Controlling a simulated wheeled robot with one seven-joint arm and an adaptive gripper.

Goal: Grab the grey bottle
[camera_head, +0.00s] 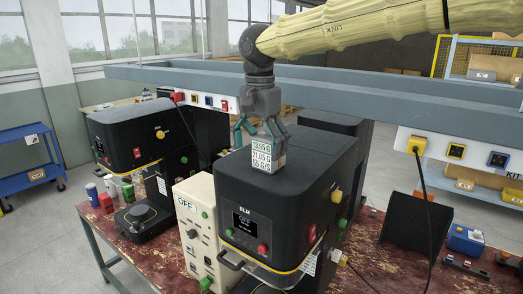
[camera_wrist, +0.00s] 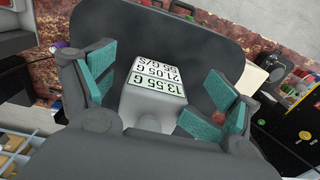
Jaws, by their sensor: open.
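My gripper (camera_head: 257,140) is open above the top of the middle black seamer (camera_head: 290,165), fingers pointing down. In the wrist view, my gripper's (camera_wrist: 158,105) teal-padded fingers stand wide apart. A pale block with number labels (camera_head: 268,153) shows between the fingers, also in the wrist view (camera_wrist: 157,82); I cannot tell whether it is held, stands on the seamer or is fixed to my gripper. Small cans, one pale (camera_head: 110,187) and one dark with a light top (camera_head: 92,194), stand on the bench at far left, away from my gripper.
Another black seamer (camera_head: 125,135) stands at left and a cream control box (camera_head: 196,225) stands between the seamers. A grey beam (camera_head: 330,90) with switches runs behind my gripper. A black slanted panel (camera_head: 408,225) and a blue box (camera_head: 465,240) stand on the right bench.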

